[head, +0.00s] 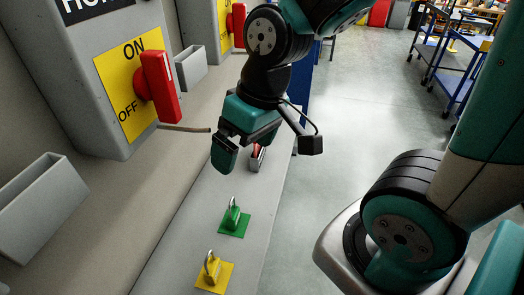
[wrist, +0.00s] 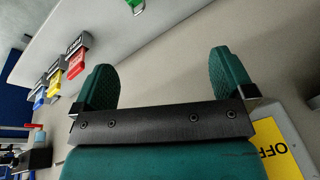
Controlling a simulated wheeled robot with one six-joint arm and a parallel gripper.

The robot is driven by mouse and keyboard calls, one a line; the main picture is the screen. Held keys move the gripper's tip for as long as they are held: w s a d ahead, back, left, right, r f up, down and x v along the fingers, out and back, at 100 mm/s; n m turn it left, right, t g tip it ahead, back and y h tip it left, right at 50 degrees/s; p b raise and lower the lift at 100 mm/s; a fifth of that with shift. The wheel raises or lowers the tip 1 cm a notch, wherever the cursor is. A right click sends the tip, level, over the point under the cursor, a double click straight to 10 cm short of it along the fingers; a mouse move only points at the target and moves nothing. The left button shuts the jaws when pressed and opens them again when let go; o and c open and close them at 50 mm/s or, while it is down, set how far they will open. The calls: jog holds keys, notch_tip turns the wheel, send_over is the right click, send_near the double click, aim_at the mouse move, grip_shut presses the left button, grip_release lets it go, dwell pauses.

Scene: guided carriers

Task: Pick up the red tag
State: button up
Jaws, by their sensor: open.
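The red tag (wrist: 77,64) sits in a grey holder on the shelf, left of my fingers in the wrist view. In the head view a red piece (head: 256,150), seemingly the same tag, shows in a grey holder (head: 256,164) and is partly hidden behind my gripper. My gripper (head: 243,150) is above the shelf. In the wrist view its two green fingers (wrist: 161,62) are spread wide with nothing between them. The red tag lies outside the fingers, apart from them.
A yellow tag (wrist: 55,80) and a blue tag (wrist: 39,103) stand in similar holders beside the red one. A green padlock (head: 232,217) and a yellow padlock (head: 212,270) rest on coloured squares. A red switch handle (head: 160,85) juts from the wall panel.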

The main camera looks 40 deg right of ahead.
jog(key=w+d+f+n+b, duration=0.1)
jog(key=w+d+f, duration=0.1)
jog(key=w+d, duration=0.7)
jog(key=n, duration=0.3)
send_over(258, 146)
jog(key=d, duration=0.1)
notch_tip(258, 146, down, 13)
jog(key=shift+t+h, duration=0.3)
jog(key=shift+t, duration=0.1)
jog(key=shift+p+x, duration=0.85)
jog(key=shift+x, duration=1.9)
jog(key=shift+w+d, duration=0.1)
jog(key=shift+d, duration=0.05)
jog(key=c, duration=0.8)
